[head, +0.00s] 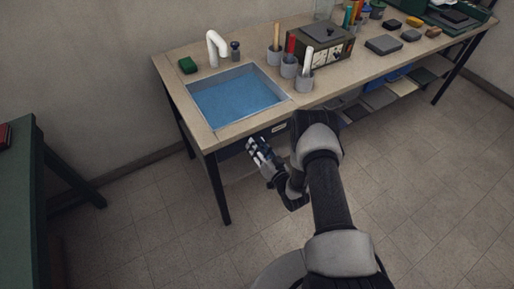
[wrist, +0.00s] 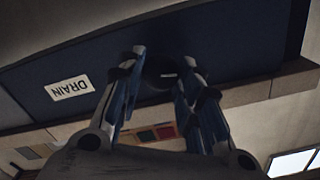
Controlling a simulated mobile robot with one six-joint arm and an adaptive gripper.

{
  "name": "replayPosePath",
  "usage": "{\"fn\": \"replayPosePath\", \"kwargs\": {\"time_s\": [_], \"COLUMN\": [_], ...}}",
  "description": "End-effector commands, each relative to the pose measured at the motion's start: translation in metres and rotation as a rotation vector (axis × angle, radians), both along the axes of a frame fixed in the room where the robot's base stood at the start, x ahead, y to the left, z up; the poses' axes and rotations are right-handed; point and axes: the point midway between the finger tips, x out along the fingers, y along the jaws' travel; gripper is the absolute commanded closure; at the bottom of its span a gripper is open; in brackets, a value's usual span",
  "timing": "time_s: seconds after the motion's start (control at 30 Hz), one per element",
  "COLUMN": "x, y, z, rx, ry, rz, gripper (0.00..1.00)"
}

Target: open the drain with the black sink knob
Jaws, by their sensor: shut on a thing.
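The black sink knob (wrist: 160,77) is on the dark blue front panel (wrist: 225,50) in the wrist view. A white line shows on its face. My gripper (wrist: 164,58) has one finger on each side of the knob and is shut on it. A white label reading DRAIN (wrist: 70,88), upside down in this view, is on the panel to the left. In the head view my gripper (head: 256,147) is at the front of the bench, below the sink (head: 243,121). The knob cannot be made out there. Blue water (head: 235,95) stands in the sink.
The bench (head: 235,130) carries a white tap (head: 214,47), a green sponge (head: 187,65), grey cups (head: 304,83) and a dark boxy device (head: 320,47) close to the sink. A lower shelf with flat items (head: 378,98) is under its right part. A green table (head: 45,200) stands at left.

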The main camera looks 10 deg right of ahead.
Motion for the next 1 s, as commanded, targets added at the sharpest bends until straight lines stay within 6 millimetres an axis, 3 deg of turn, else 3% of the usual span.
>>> {"fn": "replayPosePath", "kwargs": {"time_s": [0.6,1.0], "x": [0.0001,0.0003], "y": [-0.0013,-0.0015], "z": [-0.0030,-0.0032], "rx": [0.545,0.778], "ry": [0.179,0.255], "rz": [0.000,0.000], "gripper": [0.92,0.92]}}
